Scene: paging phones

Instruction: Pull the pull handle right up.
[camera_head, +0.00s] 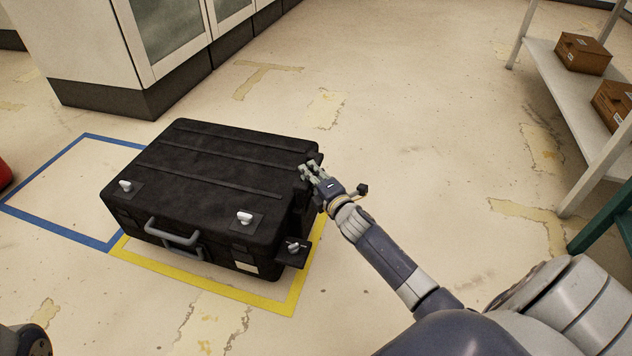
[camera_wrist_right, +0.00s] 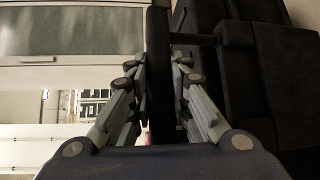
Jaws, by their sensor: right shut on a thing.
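A large black case (camera_head: 210,180) lies flat on the floor, with a grey front handle (camera_head: 173,233) and silver latches. My right gripper (camera_head: 309,172) is at the case's right end. In the right wrist view, the fingers (camera_wrist_right: 160,95) are shut on a dark bar, the right pull handle (camera_wrist_right: 158,50), which runs between them. A short arm joins the bar to the dark case side at the right of that view. In the head view the handle is mostly hidden by the gripper. My left gripper is not in view.
The case stands within a yellow floor outline (camera_head: 200,285), next to an empty blue outline (camera_head: 55,232). A white cabinet (camera_head: 90,40) stands behind. A shelf (camera_head: 565,80) with brown boxes (camera_head: 582,54) is at the right. The floor between is clear.

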